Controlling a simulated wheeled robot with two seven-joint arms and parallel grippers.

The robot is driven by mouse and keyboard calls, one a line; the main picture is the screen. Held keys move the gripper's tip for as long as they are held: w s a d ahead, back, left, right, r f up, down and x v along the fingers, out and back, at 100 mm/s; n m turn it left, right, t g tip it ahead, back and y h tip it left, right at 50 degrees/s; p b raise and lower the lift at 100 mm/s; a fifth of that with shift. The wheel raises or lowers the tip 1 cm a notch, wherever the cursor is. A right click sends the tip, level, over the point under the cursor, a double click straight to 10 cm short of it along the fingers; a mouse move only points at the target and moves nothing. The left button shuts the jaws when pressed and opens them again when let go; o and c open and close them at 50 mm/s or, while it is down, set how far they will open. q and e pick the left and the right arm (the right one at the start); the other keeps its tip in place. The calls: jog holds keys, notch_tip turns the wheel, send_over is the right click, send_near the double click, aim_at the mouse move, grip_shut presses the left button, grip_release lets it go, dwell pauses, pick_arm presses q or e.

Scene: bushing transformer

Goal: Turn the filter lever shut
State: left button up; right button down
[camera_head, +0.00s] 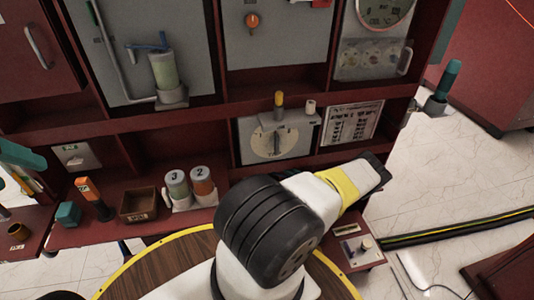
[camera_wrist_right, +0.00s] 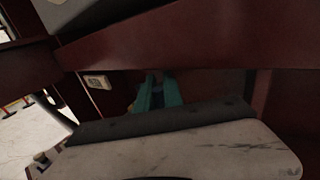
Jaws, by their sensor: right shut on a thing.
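The filter (camera_head: 164,74) is a greenish cylinder in a grey holder on the upper left panel in the head view. Its blue filter lever (camera_head: 148,48) lies roughly level across the top. In the head view my right arm reaches right and ends in a dark part (camera_head: 374,166) by the lower right of the rack, well apart from this lever. In the wrist view the teal fingers of my right gripper (camera_wrist_right: 158,92) are close together under a red board. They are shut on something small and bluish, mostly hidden.
A gauge panel (camera_head: 272,143) and a printed card (camera_head: 353,123) sit behind my right arm. Two numbered canisters (camera_head: 189,188) and a small brown box (camera_head: 138,205) stand on the lower shelf. Red shelf boards and uprights bound the space. A dark cable (camera_head: 465,228) crosses the floor.

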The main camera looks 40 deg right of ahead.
jog(key=shift+d, duration=0.1)
dwell(0.3)
jog(key=c, duration=1.5)
grip_release()
jog(key=shift+w, duration=0.1)
jog(key=s, duration=0.2)
jog(key=s+d, duration=0.1)
jog(key=s, duration=0.4)
jog(key=shift+s+d, duration=0.25)
jog(key=shift+s, duration=0.1)
